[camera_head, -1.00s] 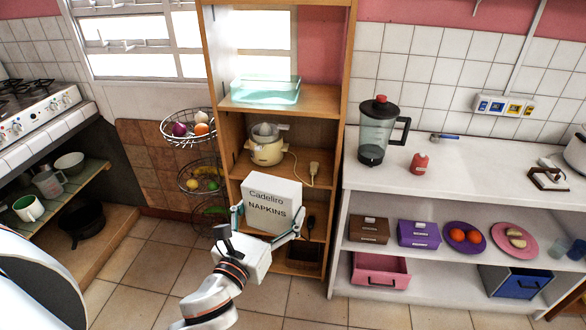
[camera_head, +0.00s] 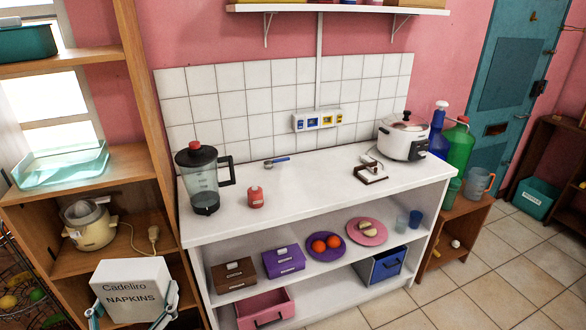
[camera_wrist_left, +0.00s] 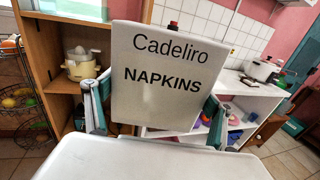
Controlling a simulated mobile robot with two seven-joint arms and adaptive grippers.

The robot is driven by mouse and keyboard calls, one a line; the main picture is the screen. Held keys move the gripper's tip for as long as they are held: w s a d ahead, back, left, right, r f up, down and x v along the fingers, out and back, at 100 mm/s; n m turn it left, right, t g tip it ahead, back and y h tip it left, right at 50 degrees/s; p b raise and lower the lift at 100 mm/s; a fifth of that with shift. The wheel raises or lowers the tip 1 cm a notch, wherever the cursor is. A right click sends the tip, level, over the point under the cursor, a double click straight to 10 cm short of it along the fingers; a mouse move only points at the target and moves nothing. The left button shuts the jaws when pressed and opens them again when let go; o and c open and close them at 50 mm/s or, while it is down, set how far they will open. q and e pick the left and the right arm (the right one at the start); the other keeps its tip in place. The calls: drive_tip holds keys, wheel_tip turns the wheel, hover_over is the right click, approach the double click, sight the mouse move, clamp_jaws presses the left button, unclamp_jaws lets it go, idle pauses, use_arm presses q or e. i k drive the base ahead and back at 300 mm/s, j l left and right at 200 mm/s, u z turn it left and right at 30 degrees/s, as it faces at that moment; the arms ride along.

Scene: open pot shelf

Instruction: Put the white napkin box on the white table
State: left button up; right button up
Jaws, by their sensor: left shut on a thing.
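The white napkin box (camera_head: 133,283), lettered "Cadeliro NAPKINS", is at the lower left of the head view, in front of the wooden shelf. My left gripper (camera_head: 134,312) is shut on it, with a teal-edged finger at each side. In the left wrist view the box (camera_wrist_left: 165,75) stands upright between the two fingers. The white table (camera_head: 320,176) is to the right of the box, with its top higher in the picture. My right gripper is not in view.
The front middle of the top is clear. The wooden shelf post (camera_head: 150,100) rises beside the table's left end.

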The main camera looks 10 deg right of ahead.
sight(295, 197)
drive_tip(key=i+l, duration=0.3)
drive_tip(key=l, duration=0.2)
drive_tip(key=i+l, duration=0.3)
drive_tip(key=l, duration=0.2)
drive_tip(key=i+l, duration=0.3)
drive_tip(key=l, duration=0.2)
drive_tip(key=z, duration=0.05)
